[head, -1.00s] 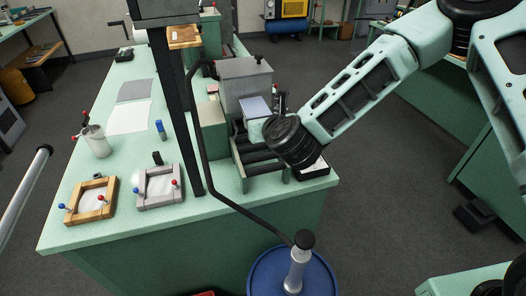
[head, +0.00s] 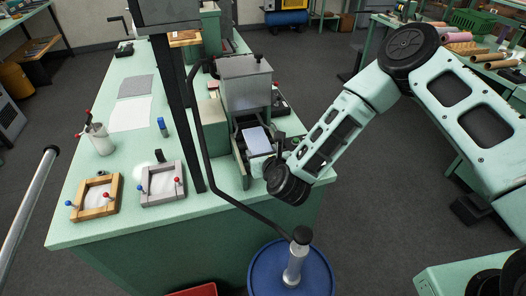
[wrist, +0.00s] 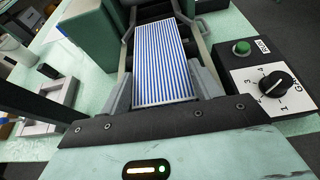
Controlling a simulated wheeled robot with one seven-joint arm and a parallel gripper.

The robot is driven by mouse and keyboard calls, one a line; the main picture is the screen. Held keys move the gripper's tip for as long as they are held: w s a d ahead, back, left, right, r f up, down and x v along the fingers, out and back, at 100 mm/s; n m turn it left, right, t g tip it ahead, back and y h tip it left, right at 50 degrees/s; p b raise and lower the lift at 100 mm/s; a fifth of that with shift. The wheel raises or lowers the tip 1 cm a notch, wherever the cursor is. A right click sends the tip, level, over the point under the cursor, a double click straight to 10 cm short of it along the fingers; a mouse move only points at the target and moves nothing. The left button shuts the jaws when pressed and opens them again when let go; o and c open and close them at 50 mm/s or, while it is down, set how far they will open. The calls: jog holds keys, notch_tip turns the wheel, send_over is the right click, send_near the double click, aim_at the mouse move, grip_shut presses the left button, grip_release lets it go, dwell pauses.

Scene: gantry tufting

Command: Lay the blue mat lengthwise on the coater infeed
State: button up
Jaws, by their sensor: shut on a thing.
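The blue mat is a rectangle with blue and white stripes in the wrist view (wrist: 165,62); it looks pale blue in the head view (head: 257,140). My gripper (wrist: 163,92) is shut on its near end, with a grey finger at each side. The mat's long side runs along the coater infeed, between the infeed's side rails (wrist: 201,42). In the head view the infeed (head: 239,168) lies in front of the grey coater (head: 245,85). The mat covers most of the infeed rollers. I cannot tell whether it touches them.
A control box with a green button and a dial (wrist: 268,82) stands right of the infeed. A black post and bent bar (head: 185,110) stand left of the coater. Wooden (head: 97,197) and grey (head: 162,184) frames lie on the bench at left.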

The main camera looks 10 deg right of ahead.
jog(key=o, duration=1)
jog(key=shift+f, duration=0.1)
